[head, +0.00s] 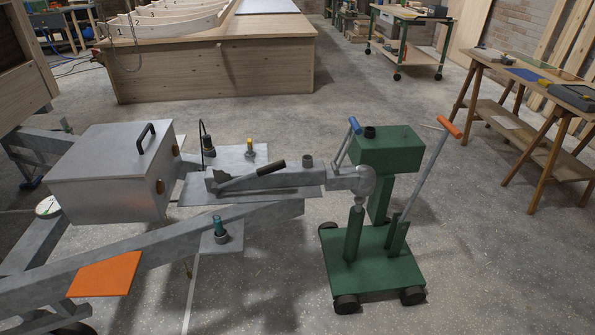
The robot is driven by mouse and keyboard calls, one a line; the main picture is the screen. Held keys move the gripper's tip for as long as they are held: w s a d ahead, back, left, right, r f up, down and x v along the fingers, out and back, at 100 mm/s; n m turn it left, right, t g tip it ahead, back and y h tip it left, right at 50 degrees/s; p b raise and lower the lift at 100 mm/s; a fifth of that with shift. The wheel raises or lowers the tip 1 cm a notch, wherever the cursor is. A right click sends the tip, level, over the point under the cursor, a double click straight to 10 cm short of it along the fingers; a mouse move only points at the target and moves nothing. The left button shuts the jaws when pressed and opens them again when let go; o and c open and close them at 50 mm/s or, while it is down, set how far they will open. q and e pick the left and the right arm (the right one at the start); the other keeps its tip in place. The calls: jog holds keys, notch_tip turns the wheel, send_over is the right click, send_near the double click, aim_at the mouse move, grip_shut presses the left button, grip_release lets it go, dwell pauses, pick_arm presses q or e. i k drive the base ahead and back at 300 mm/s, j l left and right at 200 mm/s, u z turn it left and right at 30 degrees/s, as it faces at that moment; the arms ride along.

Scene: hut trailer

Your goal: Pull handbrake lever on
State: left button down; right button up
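The handbrake lever (250,178) is a grey bar with a black grip (271,167). It sits on the grey metal trailer drawbar (310,179) near the middle of the head view. The lever lies low, slanting slightly up to the right, with its grip end toward the coupling head (345,178). The coupling head is at the top of a post on the green wheeled dolly (375,262); whether it is seated there I cannot tell. Neither of my grippers is in view, and nothing touches the lever.
A silver box (105,185) with a black handle stands left of the lever. An orange plate (105,274) lies on the lower frame beam. The dolly has a blue-tipped lever (354,125) and an orange-tipped handle (449,127). A wooden trestle table (480,75) stands right. The floor between is clear.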

aim_at(276, 166)
jog(key=i+l+z, duration=0.1)
jog(key=i+l, duration=0.45)
jog(key=i+l+z, duration=0.1)
jog(key=i+l, duration=0.4)
jog(key=i, duration=0.15)
